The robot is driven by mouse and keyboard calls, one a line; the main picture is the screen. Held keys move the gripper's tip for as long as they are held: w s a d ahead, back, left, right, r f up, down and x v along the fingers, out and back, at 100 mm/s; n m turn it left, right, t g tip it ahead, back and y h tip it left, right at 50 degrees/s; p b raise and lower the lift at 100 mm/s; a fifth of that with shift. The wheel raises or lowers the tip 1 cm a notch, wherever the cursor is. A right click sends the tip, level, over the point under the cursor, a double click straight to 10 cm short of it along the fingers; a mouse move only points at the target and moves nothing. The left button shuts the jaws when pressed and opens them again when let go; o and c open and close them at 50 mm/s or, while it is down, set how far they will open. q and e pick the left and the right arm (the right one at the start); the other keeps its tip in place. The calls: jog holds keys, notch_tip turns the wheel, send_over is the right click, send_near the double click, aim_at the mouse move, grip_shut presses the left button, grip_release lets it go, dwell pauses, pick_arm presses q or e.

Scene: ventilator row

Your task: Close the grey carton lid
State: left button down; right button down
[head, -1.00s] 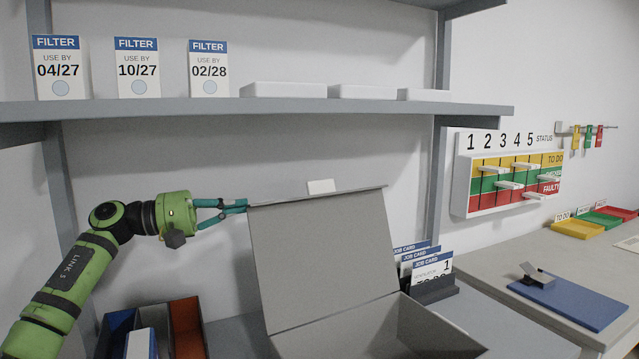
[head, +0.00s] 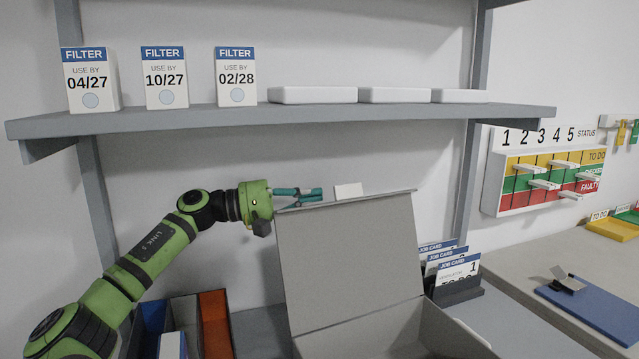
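The grey carton (head: 400,335) stands open on the bench, its inside partly in view. Its grey lid (head: 350,260) stands up at the back, leaning slightly backward, with a small white tab (head: 348,191) at its top edge. My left gripper (head: 320,194) reaches in from the left, with its teal fingers at the lid's upper left edge. The fingertips look close together with nothing seen between them. They seem just behind or above the edge; I cannot tell if they touch it. My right gripper is not in view.
A shelf (head: 300,117) with filter boxes (head: 166,80) and white trays runs above the arm. A blue and red bin (head: 215,325) is left of the carton. A job card holder (head: 458,290) stands close to its right. A blue mat (head: 590,308) lies farther right.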

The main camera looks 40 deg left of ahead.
pick_arm(q)
jog(key=shift+p+x, duration=0.45)
jog(key=shift+x, duration=0.6)
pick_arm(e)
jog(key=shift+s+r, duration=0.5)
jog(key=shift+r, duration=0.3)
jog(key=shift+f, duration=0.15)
